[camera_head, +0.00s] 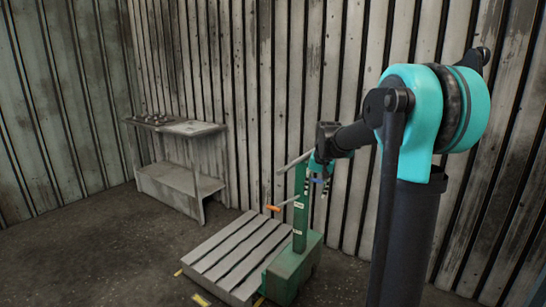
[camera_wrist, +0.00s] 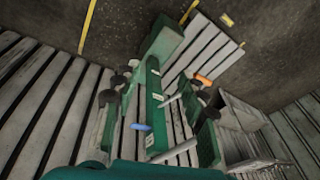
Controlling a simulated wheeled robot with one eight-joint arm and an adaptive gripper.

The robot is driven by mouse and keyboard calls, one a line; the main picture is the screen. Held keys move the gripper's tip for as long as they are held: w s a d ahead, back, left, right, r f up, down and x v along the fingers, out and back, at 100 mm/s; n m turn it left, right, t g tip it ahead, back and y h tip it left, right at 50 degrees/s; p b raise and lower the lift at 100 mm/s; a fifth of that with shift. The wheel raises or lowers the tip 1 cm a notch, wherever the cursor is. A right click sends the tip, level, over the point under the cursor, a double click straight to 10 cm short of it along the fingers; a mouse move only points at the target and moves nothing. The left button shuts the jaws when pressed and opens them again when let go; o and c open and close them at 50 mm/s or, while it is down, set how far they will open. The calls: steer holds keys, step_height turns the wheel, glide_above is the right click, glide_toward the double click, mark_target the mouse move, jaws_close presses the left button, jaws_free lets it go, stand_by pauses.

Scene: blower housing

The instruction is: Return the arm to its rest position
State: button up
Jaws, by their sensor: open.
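My arm reaches from the right of the head view toward the wall, and my gripper (camera_head: 320,168) is at its far end, small and partly hidden by the green post's top. In the wrist view my gripper (camera_wrist: 160,86) is open, with dark-tipped green fingers spread left and right. The green stand (camera_head: 300,215) rises from a green base block near the wall. Its post (camera_wrist: 153,105) shows between the fingers in the wrist view. I cannot tell whether the fingers touch it. An orange handle (camera_head: 273,208) and a blue handle (camera_wrist: 141,127) are on the stand.
A slatted pallet (camera_head: 232,252) lies on the floor left of the stand, with yellow floor marks (camera_head: 200,299) beside it. A grey workbench (camera_head: 180,180) with small items stands by the corrugated wall (camera_head: 262,90). Open floor lies at front left.

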steer(key=s+d+f+n, duration=0.1)
steer(key=s+f, duration=0.4)
steer(key=s, duration=0.5)
steer(key=s+d+f+n, duration=0.1)
steer(key=s+f, duration=0.4)
steer(key=s, duration=0.5)
steer(key=s+d+f+t, duration=0.1)
steer(key=s+f, duration=0.5)
steer(key=s, duration=0.5)
steer(key=shift+d+n+h, duration=0.15)
steer(key=shift+n+h, duration=0.25)
